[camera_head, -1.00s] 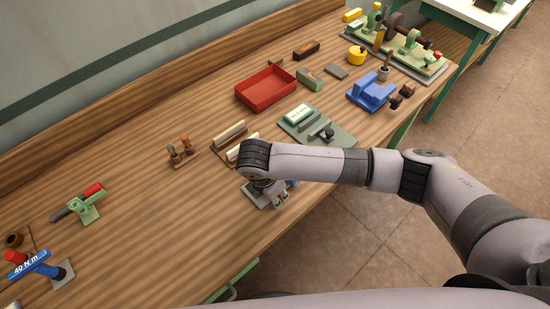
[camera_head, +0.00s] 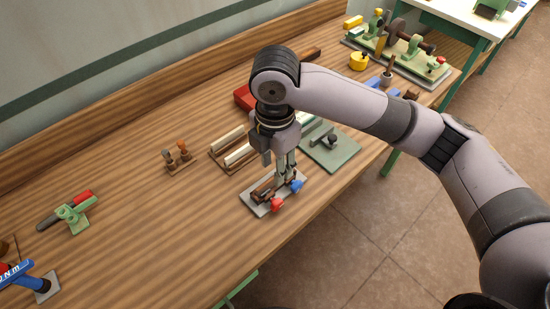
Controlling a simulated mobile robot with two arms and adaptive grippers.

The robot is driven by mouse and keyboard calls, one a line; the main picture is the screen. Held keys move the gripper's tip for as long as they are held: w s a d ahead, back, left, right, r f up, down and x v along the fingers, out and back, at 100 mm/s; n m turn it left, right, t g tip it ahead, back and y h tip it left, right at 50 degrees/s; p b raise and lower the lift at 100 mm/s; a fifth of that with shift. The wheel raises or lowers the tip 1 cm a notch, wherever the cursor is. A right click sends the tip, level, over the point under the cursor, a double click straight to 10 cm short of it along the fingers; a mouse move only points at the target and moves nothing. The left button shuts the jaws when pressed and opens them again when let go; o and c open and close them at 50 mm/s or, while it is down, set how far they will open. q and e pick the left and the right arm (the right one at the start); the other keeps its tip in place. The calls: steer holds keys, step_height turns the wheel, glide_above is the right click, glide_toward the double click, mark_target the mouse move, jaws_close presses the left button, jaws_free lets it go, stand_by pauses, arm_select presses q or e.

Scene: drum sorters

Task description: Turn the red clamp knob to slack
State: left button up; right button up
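The red clamp knob (camera_head: 277,204) sits at the front edge of a small grey plate (camera_head: 258,207) near the front of the bench. A blue knob (camera_head: 296,186) is beside it to the right, and a dark clamp mechanism lies behind them on the plate. My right gripper (camera_head: 286,178) points down over the plate, behind the two knobs and apart from the red knob in the picture. Its fingers partly hide the clamp, and their gap is too small to judge. My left gripper is not in view.
A green-grey plate with a black knob (camera_head: 331,148) stands to the right. Two pale rollers on a wooden stand (camera_head: 229,157) are to the left. My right arm partly covers a red tray (camera_head: 243,97). Bare bench lies left of the clamp plate.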

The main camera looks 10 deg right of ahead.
steer(key=shift+r, duration=0.95)
